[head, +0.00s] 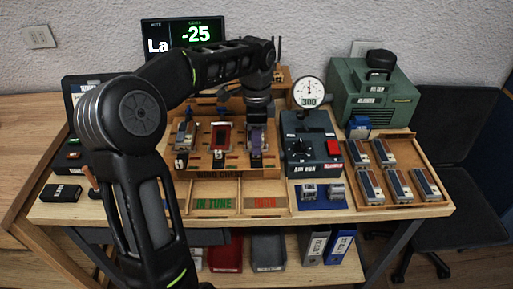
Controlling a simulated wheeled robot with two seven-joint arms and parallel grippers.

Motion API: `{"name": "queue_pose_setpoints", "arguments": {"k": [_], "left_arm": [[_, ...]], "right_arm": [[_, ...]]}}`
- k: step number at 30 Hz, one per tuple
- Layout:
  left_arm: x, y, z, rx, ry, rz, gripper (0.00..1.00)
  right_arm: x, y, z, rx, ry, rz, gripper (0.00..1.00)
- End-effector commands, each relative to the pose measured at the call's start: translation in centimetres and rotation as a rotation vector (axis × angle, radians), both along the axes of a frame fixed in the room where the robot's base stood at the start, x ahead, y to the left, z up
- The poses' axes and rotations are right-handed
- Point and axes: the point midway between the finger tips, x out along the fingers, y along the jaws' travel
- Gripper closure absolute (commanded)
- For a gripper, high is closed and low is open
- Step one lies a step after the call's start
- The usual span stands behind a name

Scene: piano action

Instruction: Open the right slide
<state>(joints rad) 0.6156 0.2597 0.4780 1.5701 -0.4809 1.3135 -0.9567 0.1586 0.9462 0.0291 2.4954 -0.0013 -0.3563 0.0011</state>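The wooden action stand (203,167) is in the middle of the bench and bears three units side by side. The right one (257,141) is purplish with a small dark and pale piece at its front, which I take for its slide. The middle unit (222,133) has a red frame, and the left one (184,134) is grey. My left arm reaches over from the left, and my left gripper (258,114) points down at the rear of the right unit. Its fingers are too small and dark to tell open from shut, or whether they touch. My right gripper is out of view.
A grey-blue box with a red button (333,151) and a round gauge (309,92) stands close to the right. Beyond are a green machine (372,100) and a wooden tray (428,160) of several blocks. A screen reading -25 (203,33) is behind. Labelled compartments (225,204) lie in front.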

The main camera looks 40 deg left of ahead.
Motion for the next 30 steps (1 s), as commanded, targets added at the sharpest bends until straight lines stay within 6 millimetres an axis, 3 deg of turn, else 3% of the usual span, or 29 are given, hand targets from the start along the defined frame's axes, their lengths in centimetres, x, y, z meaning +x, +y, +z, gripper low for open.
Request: {"name": "queue_pose_setpoints", "arguments": {"k": [6, 15, 28, 30], "left_arm": [[0.0, 0.0, -2.3, 0.000, 0.000, 0.000, 0.65], [0.0, 0.0, -2.6, 0.001, -0.001, 0.000, 0.65], [0.0, 0.0, -2.6, 0.001, -0.001, 0.000, 1.00], [0.0, 0.0, -2.6, 0.001, -0.002, 0.000, 1.00]], "right_arm": [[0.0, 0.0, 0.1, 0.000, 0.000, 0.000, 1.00], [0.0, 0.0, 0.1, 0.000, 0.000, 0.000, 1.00], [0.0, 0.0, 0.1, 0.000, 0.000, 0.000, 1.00], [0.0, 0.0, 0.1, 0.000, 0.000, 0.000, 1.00]]}}
